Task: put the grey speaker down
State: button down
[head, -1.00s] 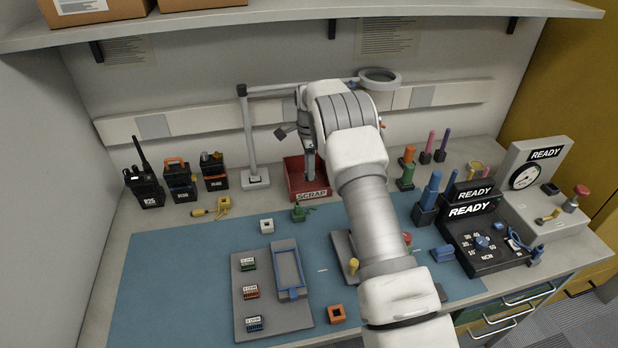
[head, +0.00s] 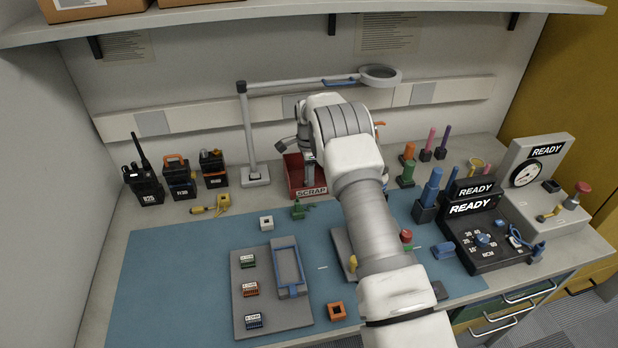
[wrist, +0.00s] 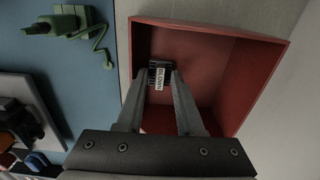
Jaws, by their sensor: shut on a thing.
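The grey speaker (wrist: 157,68) shows in the wrist view as a small dark grey block with a white label that seems to read BLOWN. My gripper (wrist: 158,82) is shut on it, with one finger on each side. The fingers and the speaker are over or inside the red scrap bin (wrist: 262,45). I cannot tell whether the speaker touches the bin's floor. In the head view the bin (head: 295,180), marked SCRAP, stands at the back of the bench. My gripper (head: 311,176) points down into it, and the speaker is hidden there.
A green part (head: 298,210) with a lead lies in front of the bin. A lamp stand (head: 250,140) rises left of it, and its arm passes above. Several radios (head: 180,178) stand at the left. A blue mat (head: 190,270) has free room at its left.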

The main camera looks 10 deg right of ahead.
jog(key=c, duration=0.8)
grip_release()
